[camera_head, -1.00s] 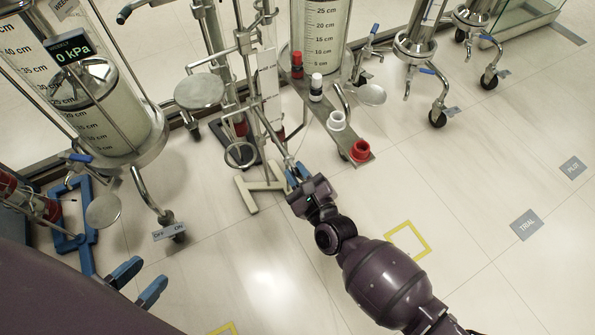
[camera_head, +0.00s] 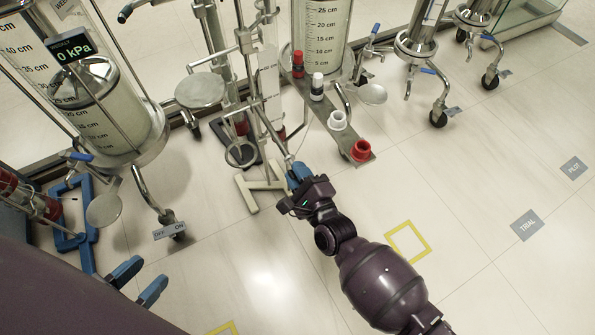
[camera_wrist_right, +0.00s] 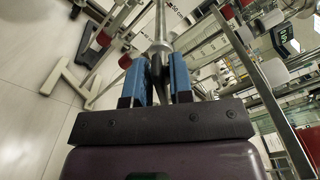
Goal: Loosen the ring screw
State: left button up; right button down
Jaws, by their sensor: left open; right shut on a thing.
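My right gripper (camera_head: 297,177) is at the metal stand with its blue fingers closed together. In the right wrist view its fingers (camera_wrist_right: 160,82) are shut on a slim metal part, which I take to be the ring screw (camera_wrist_right: 159,50). Most of the screw is hidden between the fingers. A metal ring (camera_head: 240,165) stands out from the stand, left of my right gripper. The stand has a pale base (camera_head: 246,193) on the floor. My left gripper (camera_head: 138,281) is open and empty at the lower left, well away from the stand.
A grey plank (camera_head: 335,128) with red and white fittings lies right behind my right gripper. Tall glass columns (camera_head: 318,40) on wheeled frames stand along the back. A blue frame (camera_head: 72,212) is at the left.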

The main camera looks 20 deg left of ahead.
jog(key=shift+n, duration=0.3)
jog(key=c, duration=1.1)
grip_release()
jog(key=shift+o, duration=0.2)
jog(key=shift+d, duration=0.1)
jog(key=p+v, duration=0.2)
jog(key=v, duration=0.8)
jog(key=shift+s+d, duration=0.25)
jog(key=shift+s, duration=0.05)
